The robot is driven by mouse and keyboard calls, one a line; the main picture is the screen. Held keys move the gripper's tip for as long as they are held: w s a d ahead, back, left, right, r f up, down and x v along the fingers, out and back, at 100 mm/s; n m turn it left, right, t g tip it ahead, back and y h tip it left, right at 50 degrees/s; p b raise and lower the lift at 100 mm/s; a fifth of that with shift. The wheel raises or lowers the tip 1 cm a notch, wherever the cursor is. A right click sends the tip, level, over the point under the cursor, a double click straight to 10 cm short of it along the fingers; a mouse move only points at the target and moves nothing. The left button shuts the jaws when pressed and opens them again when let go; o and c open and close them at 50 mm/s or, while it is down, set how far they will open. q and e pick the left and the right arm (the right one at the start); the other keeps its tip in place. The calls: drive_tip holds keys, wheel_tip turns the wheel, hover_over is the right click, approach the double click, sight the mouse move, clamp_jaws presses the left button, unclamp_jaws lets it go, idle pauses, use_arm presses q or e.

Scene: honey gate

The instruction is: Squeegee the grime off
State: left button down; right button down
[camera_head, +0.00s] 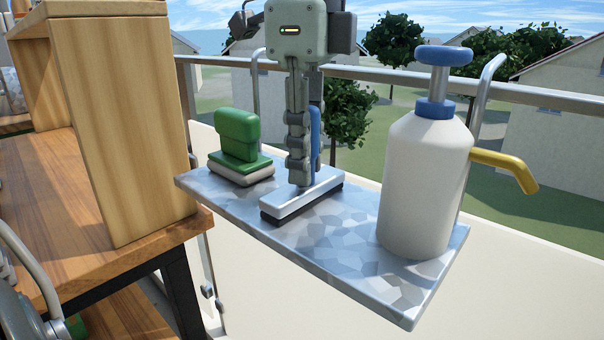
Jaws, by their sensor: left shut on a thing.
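The squeegee has a blue handle (316,128) and a pale grey head (303,196) with a dark edge along its underside. It is upright at the middle of a patterned grey shelf (335,240), and its head appears to touch the shelf or be just above it. My left gripper (305,165) points down from above and is shut on the squeegee's handle, hiding part of it. My right gripper is not in view. I cannot make out any grime here.
A green-handled scrubber (238,135) sits on the shelf left of the squeegee. A white pump bottle (425,190) with a blue top and yellow spout stands at the right end. A railing (400,76) runs behind. A wooden cabinet (120,120) stands at left.

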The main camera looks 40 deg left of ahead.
use_arm(q)
drive_tip(key=shift+r, duration=0.15)
drive_tip(key=shift+r+p, duration=2.35)
drive_tip(key=shift+r, duration=1.05)
wheel_tip(320, 180, up, 3)
drive_tip(key=shift+f+p, duration=0.2)
drive_tip(key=shift+p, duration=0.8)
drive_tip(key=shift+r, duration=1.2)
wheel_tip(320, 180, down, 9)
drive_tip(key=b, duration=0.4)
drive_tip(key=shift+b, duration=0.4)
